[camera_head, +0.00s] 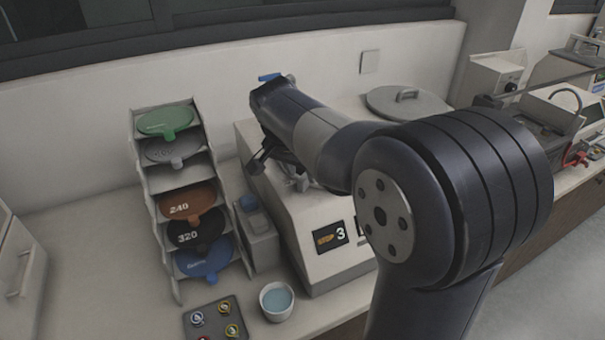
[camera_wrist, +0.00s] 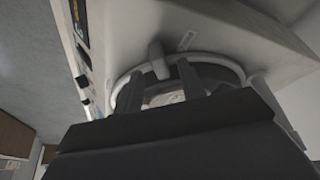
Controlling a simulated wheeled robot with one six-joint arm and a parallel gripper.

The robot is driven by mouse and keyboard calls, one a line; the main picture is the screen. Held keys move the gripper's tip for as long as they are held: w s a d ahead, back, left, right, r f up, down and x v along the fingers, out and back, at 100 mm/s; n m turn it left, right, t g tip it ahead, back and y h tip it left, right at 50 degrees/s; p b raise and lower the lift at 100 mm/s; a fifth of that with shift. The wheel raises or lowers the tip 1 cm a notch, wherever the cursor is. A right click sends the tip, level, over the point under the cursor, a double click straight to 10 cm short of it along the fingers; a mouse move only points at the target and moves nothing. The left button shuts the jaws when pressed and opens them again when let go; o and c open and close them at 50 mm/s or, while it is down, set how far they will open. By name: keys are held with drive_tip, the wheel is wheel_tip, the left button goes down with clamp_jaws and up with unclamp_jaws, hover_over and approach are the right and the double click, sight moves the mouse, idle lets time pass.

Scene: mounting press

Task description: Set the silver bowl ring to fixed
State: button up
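The silver bowl ring (camera_wrist: 225,68) shows in the wrist view as a grey curved band set in the light machine body, with a rounded tab (camera_wrist: 157,58) sticking out at its upper edge. My gripper (camera_wrist: 159,84) is open, with one dark finger on each side of the tab in the picture. I cannot tell whether either finger touches it. My gripper's body hides the lower part of the ring. In the head view my gripper (camera_head: 260,160) hangs over the left side of the machine (camera_head: 318,270), and my arm hides most of the ring.
A rack (camera_head: 150,200) of coloured discs stands left of the machine. A small grey box (camera_head: 262,245), a bowl of blue liquid (camera_head: 276,303) and a dark tray (camera_head: 200,322) with small coloured items are near its front. A round grey lid (camera_head: 385,100) lies behind.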

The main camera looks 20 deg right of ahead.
drive_tip(key=shift+x, duration=1.2)
drive_tip(key=shift+c, duration=0.6)
clamp_jaws()
